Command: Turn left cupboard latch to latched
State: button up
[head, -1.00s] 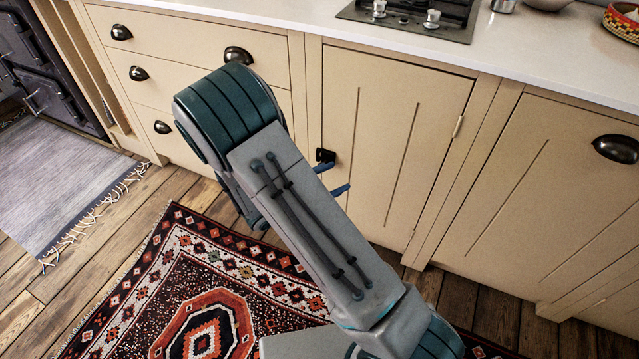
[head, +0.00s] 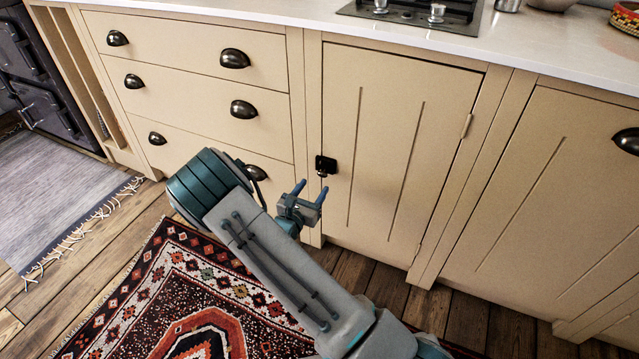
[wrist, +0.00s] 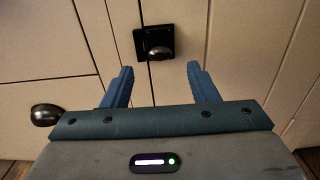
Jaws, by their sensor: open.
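The left cupboard latch (head: 325,165) is a small black plate with a knob at the left edge of a cream cupboard door (head: 385,150). The door looks closed, with hinges on its right side. In the wrist view, the latch (wrist: 154,43) is ahead of my gripper, between the fingers' lines, and its rounded metal knob shows at the plate's lower part. My gripper (head: 312,190) is open and empty, just below and left of the latch in the head view. Its two blue fingers (wrist: 161,84) point toward the door and appear apart from the latch. I cannot tell the latch's exact turn.
Drawers with dark cup pulls (head: 243,109) are left of the door. Another cupboard front (head: 560,190) is at the right. A white worktop (head: 250,12) with a hob (head: 415,14) runs above. A patterned rug (head: 190,300) lies on the wooden floor.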

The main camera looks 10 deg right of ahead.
aim_at(321, 176)
jog(key=b+x, duration=0.1)
jog(key=x, duration=0.4)
jog(key=shift+w, duration=0.1)
jog(key=c, duration=1)
